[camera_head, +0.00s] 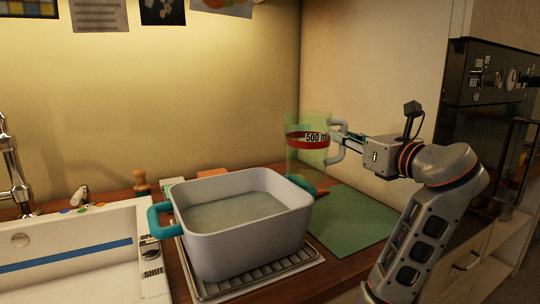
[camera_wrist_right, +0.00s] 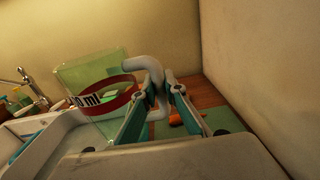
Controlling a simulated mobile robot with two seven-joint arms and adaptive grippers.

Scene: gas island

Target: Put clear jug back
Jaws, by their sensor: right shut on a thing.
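The clear jug (camera_head: 307,158) is see-through with a greenish tint, a red band marked "500 ml" and a pale handle. It is upright, behind the right rear corner of the pot, over the counter; I cannot tell whether its base touches anything. My right gripper (camera_head: 343,139) comes from the right and is shut on the jug's handle. In the right wrist view the handle sits between the fingers of my right gripper (camera_wrist_right: 158,98), with the jug (camera_wrist_right: 88,88) to the left. My left gripper is not in view.
A large white pot (camera_head: 243,246) with teal handles holds cloudy liquid and stands on a metal rack (camera_head: 262,278). The sink (camera_head: 75,265) is at left, the oven (camera_head: 490,120) at right, walls close behind.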

